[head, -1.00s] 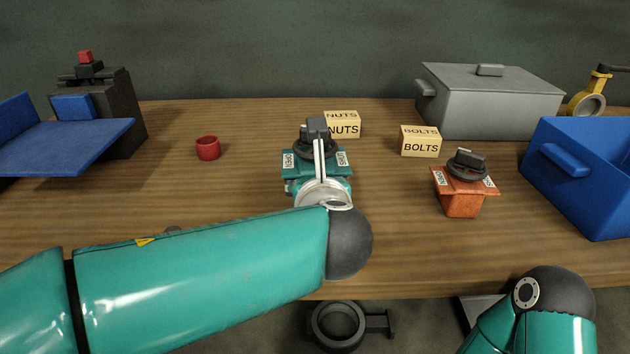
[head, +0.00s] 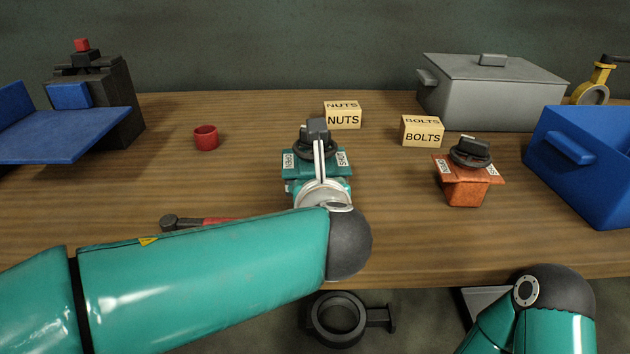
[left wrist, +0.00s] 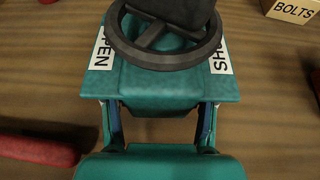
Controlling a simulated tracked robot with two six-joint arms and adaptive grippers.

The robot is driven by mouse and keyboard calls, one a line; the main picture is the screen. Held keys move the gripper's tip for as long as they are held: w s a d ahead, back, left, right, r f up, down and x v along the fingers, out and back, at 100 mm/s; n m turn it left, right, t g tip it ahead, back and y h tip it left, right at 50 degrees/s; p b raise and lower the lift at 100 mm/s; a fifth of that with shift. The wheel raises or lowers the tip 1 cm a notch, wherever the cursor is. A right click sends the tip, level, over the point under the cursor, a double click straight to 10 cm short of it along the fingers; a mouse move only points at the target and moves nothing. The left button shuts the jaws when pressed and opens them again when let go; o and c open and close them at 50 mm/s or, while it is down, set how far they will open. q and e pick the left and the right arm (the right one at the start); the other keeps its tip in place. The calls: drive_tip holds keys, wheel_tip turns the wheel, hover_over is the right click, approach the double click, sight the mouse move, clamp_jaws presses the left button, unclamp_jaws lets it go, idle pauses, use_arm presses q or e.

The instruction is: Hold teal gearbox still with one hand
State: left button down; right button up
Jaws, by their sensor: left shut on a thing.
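The teal gearbox (head: 303,164) stands upright on the table in the middle of the head view, with a dark handwheel (head: 316,146) on top and OPEN and SHUT labels at its sides. It fills the upper part of the left wrist view (left wrist: 160,88). My left gripper (left wrist: 160,125) has a finger on each side of the gearbox body and is shut on it. In the head view my left arm and wrist partly hide the gearbox's lower front. My right arm shows at the lower right, but its gripper is out of view.
An orange gearbox (head: 465,190) stands to the right, near NUTS (head: 343,118) and BOLTS (head: 422,132) blocks. A blue bin (head: 590,180) and grey lidded box (head: 490,95) lie further right. A red cup (head: 206,138) is left; a red-handled tool (head: 195,222) lies behind my left arm.

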use_arm(q)
drive_tip(key=shift+f+b, duration=0.8)
drive_tip(key=shift+f, duration=0.15)
drive_tip(key=c, duration=0.8)
unclamp_jaws()
drive_tip(key=shift+f, duration=0.25)
drive_tip(key=o, duration=0.6)
drive_tip(key=shift+r, duration=0.1)
drive_tip(key=shift+c, duration=0.2)
drive_tip(key=shift+s, duration=0.1)
drive_tip(key=v, duration=0.7)
drive_tip(key=shift+s, duration=0.2)
